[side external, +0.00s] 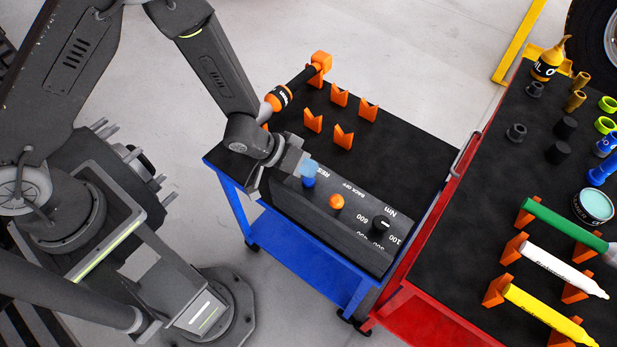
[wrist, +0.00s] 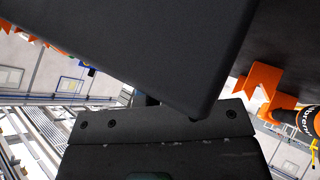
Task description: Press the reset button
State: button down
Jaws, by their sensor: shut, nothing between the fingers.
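The dark control box (side external: 345,230) lies along the front of the blue cart in the side view. The blue button (side external: 308,182) is at its left end, beside lettering that begins "RES" and is partly covered. My gripper (side external: 306,168) is shut and empty, its tip pointing at the blue button. A pale blue patch covers the gap between tip and button, so I cannot tell if they touch. An orange button (side external: 336,202) marked "BACK OFF" and a black knob (side external: 381,225) sit further right. In the wrist view dark surfaces hide the button and fingertips.
Several orange holders (side external: 343,137) stand on the blue cart's black top (side external: 415,155) behind the box. An orange-and-black tool (side external: 281,97) rests behind my wrist; it also shows in the wrist view (wrist: 303,122). A red cart (side external: 455,240) with bottles and markers stands right.

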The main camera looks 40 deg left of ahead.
jog(key=shift+r, duration=0.1)
jog(key=shift+r, duration=2.4)
jog(key=shift+r, duration=0.1)
jog(key=s+a+r+n+t+y, duration=0.1)
jog(key=a+r+y, duration=0.2)
jog(key=a+r, duration=0.45)
jog(key=a+r+t+y, duration=0.1)
jog(key=a+r+y, duration=0.35)
jog(key=r, duration=0.65)
jog(key=s+a+r+g, duration=0.1)
jog(key=s+a+r, duration=0.1)
jog(key=s, duration=0.6)
jog(key=s+a+r+g, duration=0.1)
jog(key=s+a+r, duration=0.1)
jog(key=s+r, duration=0.3)
jog(key=s, duration=0.4)
jog(key=shift+s+a+r+g+h, duration=0.2)
jog(key=shift+a+r+g+h, duration=0.05)
jog(key=shift+a+g+h, duration=0.1)
jog(key=c, duration=1.9)
grip_release()
